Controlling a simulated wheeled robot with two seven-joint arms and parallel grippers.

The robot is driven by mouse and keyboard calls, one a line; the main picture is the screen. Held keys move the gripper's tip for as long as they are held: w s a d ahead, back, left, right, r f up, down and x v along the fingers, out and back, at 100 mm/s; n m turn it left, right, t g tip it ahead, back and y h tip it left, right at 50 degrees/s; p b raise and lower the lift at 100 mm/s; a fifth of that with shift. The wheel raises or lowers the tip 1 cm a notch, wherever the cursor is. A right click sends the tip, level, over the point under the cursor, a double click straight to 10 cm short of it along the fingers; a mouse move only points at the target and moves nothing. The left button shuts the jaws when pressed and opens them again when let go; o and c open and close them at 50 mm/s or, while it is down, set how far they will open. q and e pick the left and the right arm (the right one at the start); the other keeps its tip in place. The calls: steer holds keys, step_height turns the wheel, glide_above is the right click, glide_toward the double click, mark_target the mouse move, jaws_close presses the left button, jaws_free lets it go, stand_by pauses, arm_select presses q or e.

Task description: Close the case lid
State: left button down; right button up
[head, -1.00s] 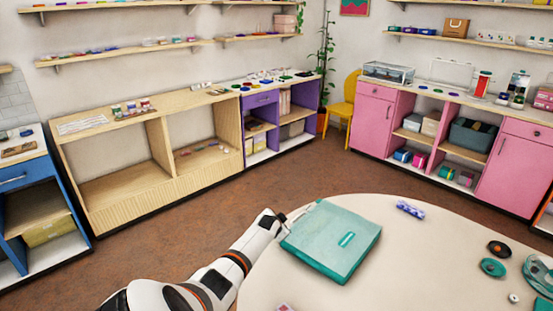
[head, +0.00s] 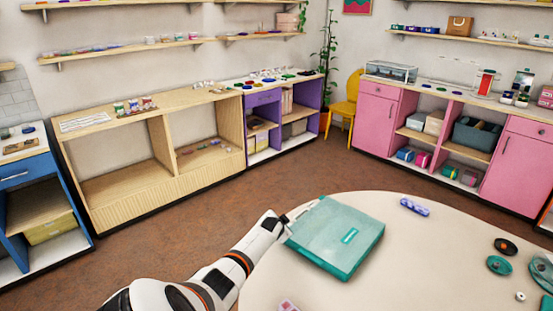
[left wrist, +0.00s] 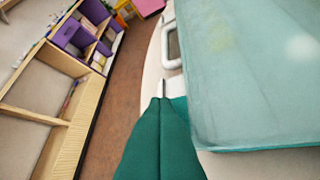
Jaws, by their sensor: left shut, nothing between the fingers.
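My left gripper (head: 287,219) is at the case's left edge, beside the handle. Its green fingers (left wrist: 161,97) are together and empty in the left wrist view. Whether they touch the case is unclear. My right gripper is out of view.
A purple patterned item (head: 415,207) lies on the table behind the case to the right. Round teal and black pieces (head: 499,265) lie at the right. The table between them and the case is clear. Shelves and cabinets stand well back.

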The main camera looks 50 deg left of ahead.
arm_select(q)
step_height(320, 180, up, 5)
steer(key=p, duration=0.4)
steer(key=s+d+r, duration=0.1)
steer(key=s+r, duration=0.5)
steer(key=s, duration=0.1)
steer(key=shift+d, duration=0.2)
steer(key=shift+w, duration=0.1)
